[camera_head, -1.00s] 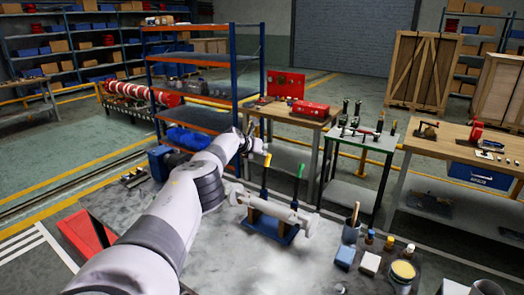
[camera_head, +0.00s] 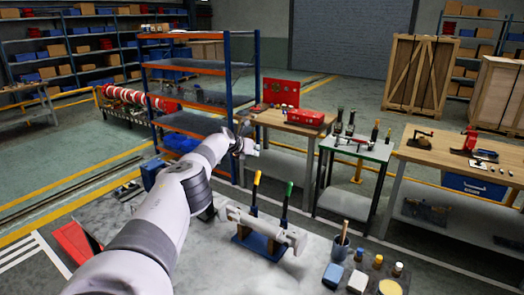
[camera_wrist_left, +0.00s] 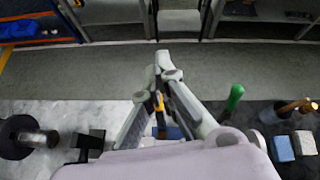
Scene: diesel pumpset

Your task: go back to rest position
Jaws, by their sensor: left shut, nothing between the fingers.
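My left arm comes in from the lower left of the head view, stretched out over the grey workbench (camera_head: 215,275). My left gripper (camera_head: 250,146) is at its far end, beyond the bench's back edge and in front of the blue-and-orange shelf. In the left wrist view the finger tips (camera_wrist_left: 164,62) meet, with nothing between them. Below the fingers, partly hidden, a yellow handle (camera_wrist_left: 159,101) shows, apart from them as far as I can tell. My right gripper is in neither view.
A metal part lies on a blue stand (camera_head: 258,244), with upright yellow-handled (camera_head: 256,187) and green-handled (camera_head: 288,196) tools behind it. A cup (camera_head: 340,248) and small containers stand at right. Behind are the shelf (camera_head: 188,63), side tables and crates (camera_head: 420,72).

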